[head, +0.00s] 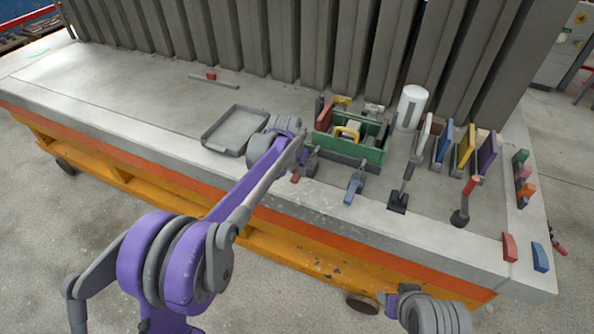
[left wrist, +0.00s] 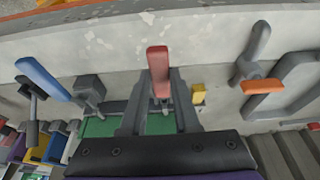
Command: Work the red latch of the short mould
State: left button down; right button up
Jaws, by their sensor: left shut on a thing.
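The short mould appears to be the green open box (head: 374,155) on the grey table; part of its green side shows in the left wrist view (left wrist: 97,128). Its red latch handle (head: 295,177) sticks out at the front left corner. In the left wrist view the red handle (left wrist: 158,62) stands between the fingers of my left gripper (left wrist: 161,90), which is shut on it. In the head view my left gripper (head: 301,152) reaches the box's left front corner, and my wrist hides some of it. A blue latch handle (head: 352,191) sits to the right. My right gripper is out of view.
A grey tray (head: 207,138) lies left of my wrist. A white cylinder (head: 410,108) stands right of the box, with levers and coloured blocks further right. Tall grey panels (head: 290,45) line the back. The table's left part is mostly clear.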

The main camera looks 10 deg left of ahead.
pick_arm(q)
jog(key=w+r+g+p, duration=0.1)
jog(key=r+g, duration=0.1)
jog(key=w+d+r+g+y+p, duration=0.1)
jog(key=w+r+g+p, duration=0.1)
jog(key=shift+w, duration=0.1)
jog(key=shift+w+d+r+g+y+p, duration=0.1)
jog(key=shift+w+r+g+y+p, duration=0.2)
jog(key=shift+g+p, duration=0.25)
jog(key=shift+w+d+r+g, duration=0.15)
jog(key=shift+w+g, duration=0.2)
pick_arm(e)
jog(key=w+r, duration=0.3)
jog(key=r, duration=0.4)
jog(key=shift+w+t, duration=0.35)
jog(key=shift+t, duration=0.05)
